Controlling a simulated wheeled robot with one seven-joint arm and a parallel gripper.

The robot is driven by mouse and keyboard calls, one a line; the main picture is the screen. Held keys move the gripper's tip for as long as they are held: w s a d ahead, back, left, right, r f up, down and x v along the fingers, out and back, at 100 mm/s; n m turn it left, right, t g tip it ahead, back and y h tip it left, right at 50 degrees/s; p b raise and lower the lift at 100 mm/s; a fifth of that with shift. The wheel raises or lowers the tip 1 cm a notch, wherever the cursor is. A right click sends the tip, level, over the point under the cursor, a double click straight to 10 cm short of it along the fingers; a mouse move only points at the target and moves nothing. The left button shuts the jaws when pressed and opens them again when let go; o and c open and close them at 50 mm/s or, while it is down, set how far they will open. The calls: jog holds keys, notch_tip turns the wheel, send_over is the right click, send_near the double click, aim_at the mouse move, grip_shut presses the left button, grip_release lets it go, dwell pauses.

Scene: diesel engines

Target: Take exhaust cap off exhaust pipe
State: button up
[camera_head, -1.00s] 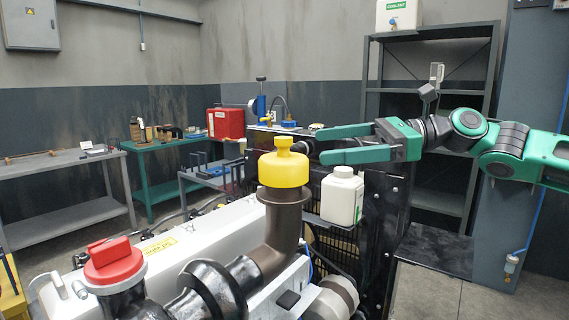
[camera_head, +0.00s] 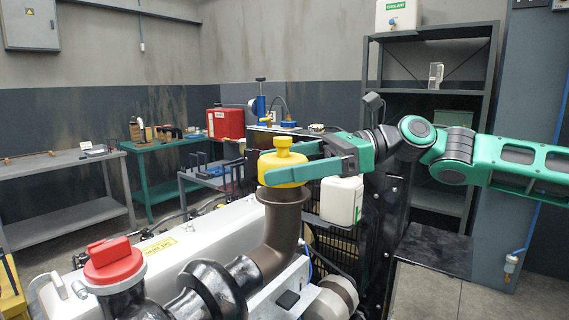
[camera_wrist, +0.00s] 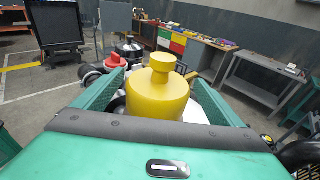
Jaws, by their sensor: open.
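The yellow exhaust cap (camera_head: 283,163), with a round knob on top, sits upright on the brown exhaust pipe (camera_head: 284,220). My green gripper (camera_head: 285,163) is at the cap from the right, with its two fingers reaching along either side of it. In the wrist view the yellow cap (camera_wrist: 157,92) stands between the two open fingers (camera_wrist: 155,95). I cannot tell whether either finger touches it. The near finger hides part of the cap's lower right side in the head view.
A white bottle (camera_head: 341,201) stands just right of the pipe, under my gripper. A red cap (camera_head: 113,262) sits on the engine at front left. A dark radiator frame (camera_head: 384,215) rises behind the bottle. Benches (camera_head: 60,160) stand at the back left.

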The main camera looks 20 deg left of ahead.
aim_at(261, 166)
jog(key=x, duration=0.3)
jog(key=shift+s+a, duration=0.1)
jog(key=shift+a, duration=0.15)
jog(key=c, duration=1.1)
jog(key=shift+r, duration=0.1)
jog(key=shift+c, duration=0.2)
